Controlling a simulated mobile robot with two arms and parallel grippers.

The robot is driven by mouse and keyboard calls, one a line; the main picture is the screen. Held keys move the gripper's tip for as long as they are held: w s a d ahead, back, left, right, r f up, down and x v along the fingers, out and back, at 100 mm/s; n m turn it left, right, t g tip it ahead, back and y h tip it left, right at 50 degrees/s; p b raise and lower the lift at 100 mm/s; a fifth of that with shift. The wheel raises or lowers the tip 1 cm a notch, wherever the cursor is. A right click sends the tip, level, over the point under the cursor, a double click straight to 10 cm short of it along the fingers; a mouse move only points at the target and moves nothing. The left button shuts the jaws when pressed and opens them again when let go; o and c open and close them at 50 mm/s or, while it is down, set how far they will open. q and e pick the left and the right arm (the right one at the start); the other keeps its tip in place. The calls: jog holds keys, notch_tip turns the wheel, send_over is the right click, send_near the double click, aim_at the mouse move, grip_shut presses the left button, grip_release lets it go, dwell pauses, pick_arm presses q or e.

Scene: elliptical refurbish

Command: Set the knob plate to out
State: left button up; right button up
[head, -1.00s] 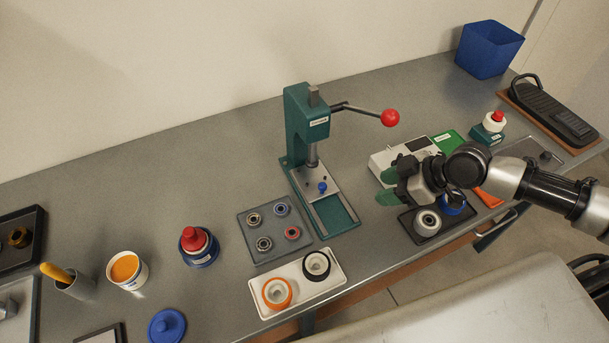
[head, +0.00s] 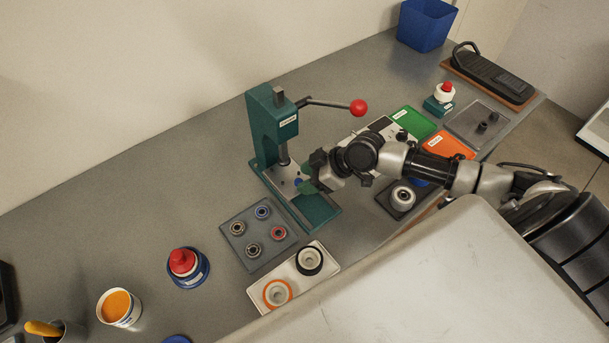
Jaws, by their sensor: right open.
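The green press (head: 268,125) stands on the bench, with a metal plate (head: 282,175) on its base below the ram. A small blue knob (head: 298,182) on this plate is partly hidden by my right gripper (head: 308,182). The right gripper's green fingertips are open, right at the knob in this view; I cannot tell whether they touch it. The green channel (head: 318,212) of the base in front of the plate is partly bare. My left gripper is not in view.
The press lever with its red ball (head: 358,107) sticks out above my right arm. A grey tray of rings (head: 241,222) and a white tray (head: 327,262) with two rollers lie close to the base. A dark tray with a roller (head: 403,196) lies under my arm.

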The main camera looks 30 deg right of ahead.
jog(key=shift+w+a+f, duration=0.15)
jog(key=shift+a+f, duration=0.1)
jog(key=shift+f, duration=0.1)
jog(key=shift+w+a+f, duration=0.1)
jog(key=shift+a, duration=0.05)
grip_shut()
